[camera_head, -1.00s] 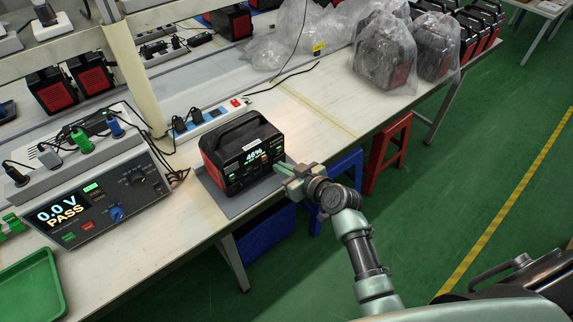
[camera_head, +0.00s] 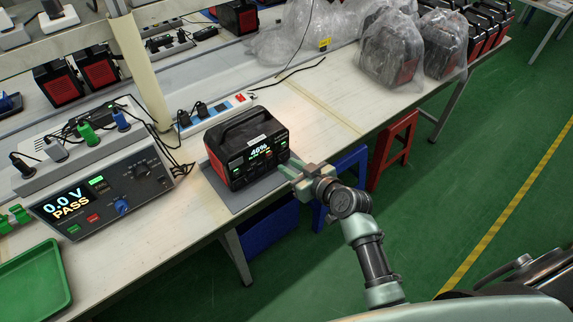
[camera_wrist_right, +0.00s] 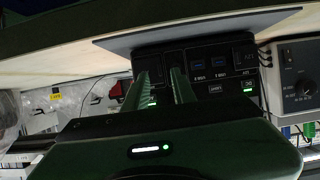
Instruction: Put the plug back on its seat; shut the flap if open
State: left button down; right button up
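The power station (camera_head: 248,150), black with red ends and a lit 46% display, stands on a grey mat (camera_head: 228,197) near the table's front edge. My right gripper (camera_head: 290,170) is at the right end of its front. In the right wrist view, its green fingers (camera_wrist_right: 162,88) are a little apart before the upside-down front panel (camera_wrist_right: 215,70), partly covering it. I see nothing held between them. I cannot make out a flap or its state behind the fingers. Several plugs, including a green one (camera_head: 88,135) and a blue one (camera_head: 120,118), stand on a rail at left. My left gripper is out of view.
A tester (camera_head: 100,190) reading 0.0 V PASS stands left of the station. A green tray (camera_head: 35,285) lies front left. A power strip (camera_head: 215,116) with black plugs lies behind the station. Bagged units (camera_head: 392,50) stand at the back right. The table between is clear.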

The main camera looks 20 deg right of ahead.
jog(key=v, duration=0.5)
jog(key=shift+s, duration=0.25)
jog(key=s+f+m+g+h, duration=0.15)
jog(key=s+f, duration=0.35)
jog(key=f, duration=0.5)
jog(key=s+f+g, duration=0.3)
jog(key=s+f, duration=0.2)
jog(key=f, duration=0.6)
jog(key=s+f+m+g+h, duration=0.15)
jog(key=s+f, duration=0.25)
jog(key=f, duration=0.6)
jog(key=s+d+f+g, duration=0.1)
jog(key=s+f, duration=0.4)
jog(key=s, duration=0.5)
jog(key=s+d+f+n+g+h, duration=0.1)
jog(key=s+f, duration=0.4)
jog(key=s, duration=0.5)
jog(key=s+d+f+g, duration=0.1)
jog(key=s+f+g, duration=0.2)
jog(key=s, duration=0.7)
notch_tip(320, 180, down, 3)
jog(key=shift+d+r+n+g, duration=0.15)
jog(key=shift+d+n+g, duration=0.15)
jog(key=shift+d, duration=0.1)
